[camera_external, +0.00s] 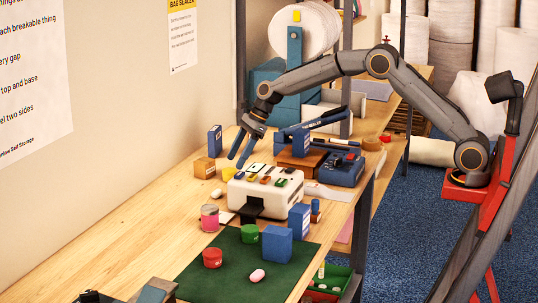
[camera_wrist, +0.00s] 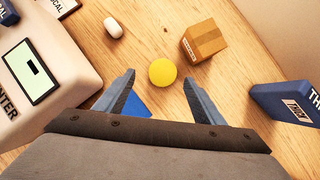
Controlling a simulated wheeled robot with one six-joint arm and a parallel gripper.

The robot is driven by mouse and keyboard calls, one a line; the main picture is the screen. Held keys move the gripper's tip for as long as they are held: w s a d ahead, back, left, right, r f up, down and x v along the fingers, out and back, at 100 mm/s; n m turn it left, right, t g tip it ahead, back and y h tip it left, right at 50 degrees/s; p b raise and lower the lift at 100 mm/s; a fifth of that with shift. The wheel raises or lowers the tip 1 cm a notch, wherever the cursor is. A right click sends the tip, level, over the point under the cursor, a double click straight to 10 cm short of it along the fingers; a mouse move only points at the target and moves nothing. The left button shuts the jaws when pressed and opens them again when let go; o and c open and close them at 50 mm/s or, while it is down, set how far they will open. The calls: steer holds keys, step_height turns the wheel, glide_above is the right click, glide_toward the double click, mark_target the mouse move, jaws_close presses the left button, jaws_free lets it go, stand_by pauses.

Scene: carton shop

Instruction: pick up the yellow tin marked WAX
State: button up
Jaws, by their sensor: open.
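A yellow round tin (camera_external: 229,173) stands on the wooden bench beside the white machine. In the wrist view the yellow tin (camera_wrist: 163,72) shows as a plain yellow disc from above; no WAX marking is legible. My gripper (camera_external: 239,160) is open and points down just above the tin in the external view. In the wrist view my gripper (camera_wrist: 159,80) has its two fingers apart, with the tin just ahead of the gap between the tips. Nothing is held. A blue patch (camera_wrist: 132,103) shows low beside the left finger, mostly hidden.
A small cardboard box (camera_wrist: 204,40) stands close to the tin. A blue box (camera_wrist: 290,103) is at right, and the white machine (camera_wrist: 62,62) at left. A small white object (camera_wrist: 114,27) lies beyond. A green mat (camera_external: 220,262) holds red and green tins and a blue box.

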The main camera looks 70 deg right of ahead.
mark_target(229, 169)
steer(key=shift+w+p+x, duration=0.1)
steer(key=shift+p+x, duration=0.3)
steer(key=shift+x, duration=1.1)
steer(key=shift+w+p+x, duration=0.15)
steer(key=shift+p+x, duration=0.25)
steer(key=shift+x, duration=1.15)
steer(key=shift+d, duration=0.15)
steer(key=shift+r, duration=0.1)
steer(key=c, duration=1.2)
